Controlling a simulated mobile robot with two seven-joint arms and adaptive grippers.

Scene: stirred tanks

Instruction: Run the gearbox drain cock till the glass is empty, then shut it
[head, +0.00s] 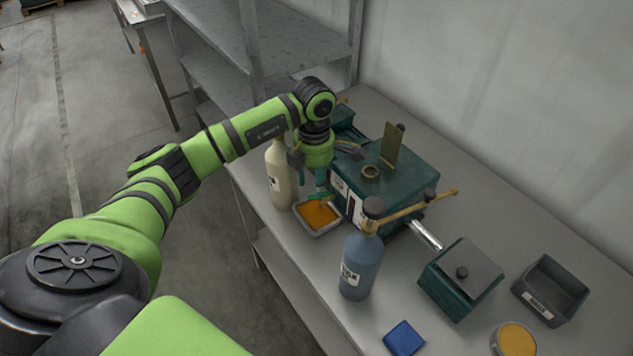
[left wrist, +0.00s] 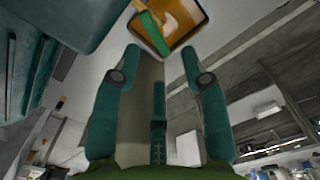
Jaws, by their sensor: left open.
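The green gearbox (head: 418,177) stands on the bench, with pale plates on its front side. I cannot read a glass level there. A drain cock with a green lever (left wrist: 152,38) shows in the left wrist view, over a small tray (head: 322,235) holding amber oil. My left gripper (head: 319,184) points down above the tray, close to the gearbox front. My right gripper is out of view.
A cream bottle (head: 282,180) stands left of the tray and a blue bottle (head: 358,268) in front of it. A small green box (head: 460,278), a grey bin (head: 550,290), a blue cloth (head: 404,338) and an amber-filled dish (head: 516,340) lie to the right. Shelving (head: 245,60) stands behind.

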